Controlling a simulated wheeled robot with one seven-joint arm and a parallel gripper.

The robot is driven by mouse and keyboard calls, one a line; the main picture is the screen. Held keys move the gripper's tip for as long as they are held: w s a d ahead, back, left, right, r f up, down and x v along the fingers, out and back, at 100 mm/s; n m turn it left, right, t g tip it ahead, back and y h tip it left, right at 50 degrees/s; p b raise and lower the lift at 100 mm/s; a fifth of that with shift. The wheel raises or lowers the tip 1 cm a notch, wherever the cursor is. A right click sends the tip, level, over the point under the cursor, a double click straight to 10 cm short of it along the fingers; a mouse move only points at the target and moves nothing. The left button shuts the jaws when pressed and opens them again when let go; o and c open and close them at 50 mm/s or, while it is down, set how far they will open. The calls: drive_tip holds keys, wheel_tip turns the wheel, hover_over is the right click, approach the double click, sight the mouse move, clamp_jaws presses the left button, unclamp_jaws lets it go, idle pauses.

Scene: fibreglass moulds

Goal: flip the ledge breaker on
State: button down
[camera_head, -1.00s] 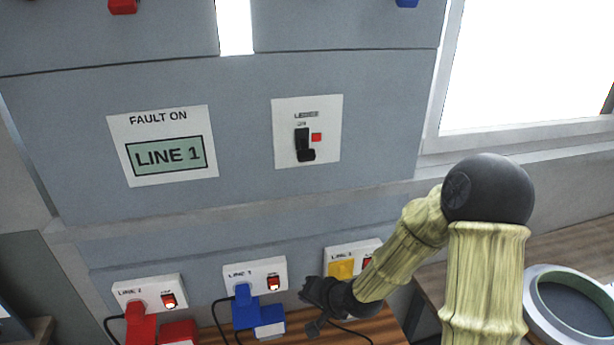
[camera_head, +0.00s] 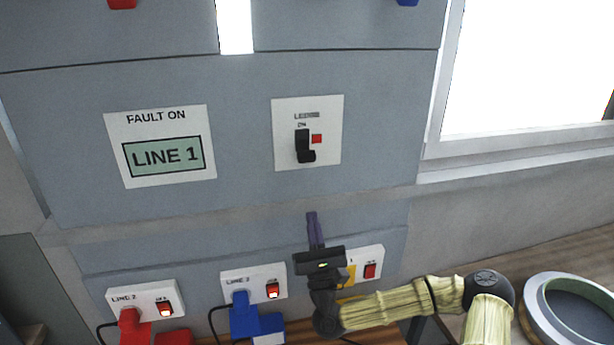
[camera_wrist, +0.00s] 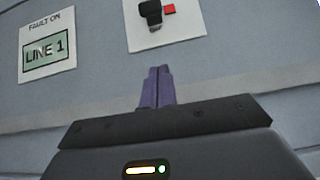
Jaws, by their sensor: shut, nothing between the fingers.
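The ledge breaker (camera_head: 304,146) is a black lever on a white plate (camera_head: 329,110) on the grey wall panel, with a small red square beside it. The word ON is printed above the lever, and the lever's thick end sits at the bottom. In the wrist view the breaker's lower part (camera_wrist: 152,14) shows at the top edge, cut off by the frame. My gripper (camera_head: 311,214) is below the plate, pointing up, its purple fingers together and empty. The fingertips also show in the wrist view (camera_wrist: 159,70), apart from the breaker.
A sign (camera_head: 162,146) reading FAULT ON, LINE 1 is left of the breaker. Below are several switched sockets with red (camera_head: 141,328), blue (camera_head: 256,318) and yellow plugs, the yellow partly hidden by my gripper. A round mould (camera_head: 575,308) lies at right.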

sight(305, 179)
drive_tip(key=p+x, duration=0.6)
drive_tip(key=x, duration=0.4)
drive_tip(key=shift+w+r, duration=0.1)
drive_tip(key=shift+r, duration=0.3)
drive_tip(key=shift+s+d+r+p, duration=0.2)
drive_tip(key=shift+s+r+p, duration=0.75)
drive_tip(key=shift+r, duration=0.2)
drive_tip(key=shift+s+r, duration=0.1)
drive_tip(key=shift+r, duration=0.05)
drive_tip(key=shift+p, duration=0.4)
drive_tip(key=shift+s+d+r+g, duration=0.15)
drive_tip(key=shift+s+g, duration=0.15)
drive_tip(key=shift+g, duration=0.1)
